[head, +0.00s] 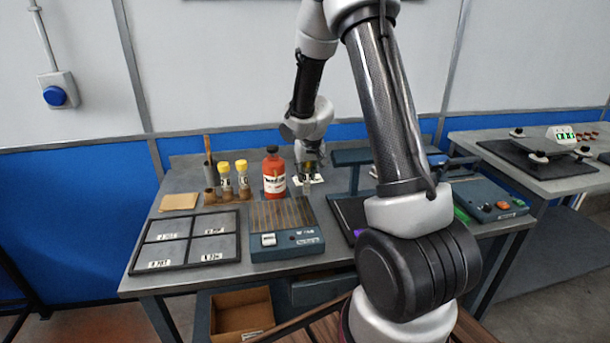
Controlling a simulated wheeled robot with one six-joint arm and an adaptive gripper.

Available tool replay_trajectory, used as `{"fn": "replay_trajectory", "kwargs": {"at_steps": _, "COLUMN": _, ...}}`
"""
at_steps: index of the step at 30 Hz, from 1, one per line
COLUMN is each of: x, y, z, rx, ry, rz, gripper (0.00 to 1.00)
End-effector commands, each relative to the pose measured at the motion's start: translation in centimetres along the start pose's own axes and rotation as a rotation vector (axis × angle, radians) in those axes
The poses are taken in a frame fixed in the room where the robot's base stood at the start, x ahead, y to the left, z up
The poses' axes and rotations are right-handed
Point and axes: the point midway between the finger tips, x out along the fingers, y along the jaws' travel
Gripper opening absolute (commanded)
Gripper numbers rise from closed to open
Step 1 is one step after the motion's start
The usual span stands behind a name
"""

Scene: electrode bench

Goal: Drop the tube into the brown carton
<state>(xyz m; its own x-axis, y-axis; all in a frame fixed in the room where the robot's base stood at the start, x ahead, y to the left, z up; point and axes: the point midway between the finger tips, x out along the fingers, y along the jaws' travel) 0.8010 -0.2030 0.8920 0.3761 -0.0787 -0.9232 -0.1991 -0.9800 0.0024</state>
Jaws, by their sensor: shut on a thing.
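My gripper (309,178) is over the back of the bench, just right of the red bottle. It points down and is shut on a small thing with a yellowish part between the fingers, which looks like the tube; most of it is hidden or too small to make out. The brown carton (240,309) sits open below the bench front, at the bottom of the head view. It is well below and to the left of my gripper. Two yellow-capped tubes (225,177) (243,174) stand upright on the bench left of the bottle.
A red bottle (273,172) stands close left of my gripper. In front are a blue-grey device with a slatted top (286,240) and a black divided tray (184,240) with labels. A tan pad (179,202) lies at left. A white label (317,179) lies behind my gripper.

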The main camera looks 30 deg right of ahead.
Motion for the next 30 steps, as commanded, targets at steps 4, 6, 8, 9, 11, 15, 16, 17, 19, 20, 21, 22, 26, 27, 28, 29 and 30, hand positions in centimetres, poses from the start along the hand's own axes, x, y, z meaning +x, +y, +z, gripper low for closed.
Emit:
{"fn": "replay_trajectory", "kwargs": {"at_steps": 4, "x": 0.77, "y": -0.23, "z": 0.46, "rx": -0.001, "ry": -0.004, "rz": -0.007, "gripper": 0.00}}
{"fn": "replay_trajectory", "kwargs": {"at_steps": 6, "x": 0.87, "y": -0.32, "z": 0.50, "rx": -0.001, "ry": -0.004, "rz": -0.009, "gripper": 0.00}}
{"fn": "replay_trajectory", "kwargs": {"at_steps": 8, "x": 0.88, "y": -0.34, "z": 0.50, "rx": 0.000, "ry": -0.004, "rz": -0.010, "gripper": 0.00}}
{"fn": "replay_trajectory", "kwargs": {"at_steps": 9, "x": 0.88, "y": -0.34, "z": 0.50, "rx": 0.000, "ry": -0.004, "rz": -0.010, "gripper": 0.00}}
{"fn": "replay_trajectory", "kwargs": {"at_steps": 11, "x": 0.87, "y": -0.34, "z": 0.49, "rx": 0.000, "ry": -0.004, "rz": -0.009, "gripper": 0.00}}
{"fn": "replay_trajectory", "kwargs": {"at_steps": 15, "x": 0.87, "y": -0.33, "z": 0.51, "rx": 0.000, "ry": -0.004, "rz": -0.009, "gripper": 0.42}}
{"fn": "replay_trajectory", "kwargs": {"at_steps": 16, "x": 0.87, "y": -0.33, "z": 0.51, "rx": -0.001, "ry": -0.004, "rz": -0.009, "gripper": 0.46}}
{"fn": "replay_trajectory", "kwargs": {"at_steps": 17, "x": 0.87, "y": -0.33, "z": 0.51, "rx": -0.001, "ry": -0.004, "rz": -0.009, "gripper": 0.46}}
{"fn": "replay_trajectory", "kwargs": {"at_steps": 19, "x": 0.87, "y": -0.33, "z": 0.51, "rx": -0.001, "ry": -0.004, "rz": -0.009, "gripper": 0.46}}
{"fn": "replay_trajectory", "kwargs": {"at_steps": 20, "x": 0.87, "y": -0.33, "z": 0.51, "rx": -0.001, "ry": -0.004, "rz": -0.009, "gripper": 0.46}}
{"fn": "replay_trajectory", "kwargs": {"at_steps": 21, "x": 0.87, "y": -0.33, "z": 0.51, "rx": -0.001, "ry": -0.004, "rz": -0.009, "gripper": 0.46}}
{"fn": "replay_trajectory", "kwargs": {"at_steps": 22, "x": 0.87, "y": -0.33, "z": 0.51, "rx": -0.001, "ry": -0.004, "rz": -0.009, "gripper": 0.46}}
{"fn": "replay_trajectory", "kwargs": {"at_steps": 26, "x": 0.78, "y": -0.31, "z": 0.47, "rx": -0.001, "ry": -0.003, "rz": -0.008, "gripper": 0.46}}
{"fn": "replay_trajectory", "kwargs": {"at_steps": 27, "x": 0.66, "y": -0.29, "z": 0.44, "rx": 0.000, "ry": -0.002, "rz": -0.008, "gripper": 0.46}}
{"fn": "replay_trajectory", "kwargs": {"at_steps": 28, "x": 0.53, "y": -0.26, "z": 0.40, "rx": 0.001, "ry": -0.001, "rz": -0.007, "gripper": 0.46}}
{"fn": "replay_trajectory", "kwargs": {"at_steps": 29, "x": 0.36, "y": -0.22, "z": 0.36, "rx": 0.000, "ry": -0.001, "rz": -0.005, "gripper": 0.46}}
{"fn": "replay_trajectory", "kwargs": {"at_steps": 30, "x": 0.07, "y": -0.16, "z": 0.32, "rx": 0.000, "ry": 0.000, "rz": -0.003, "gripper": 0.46}}
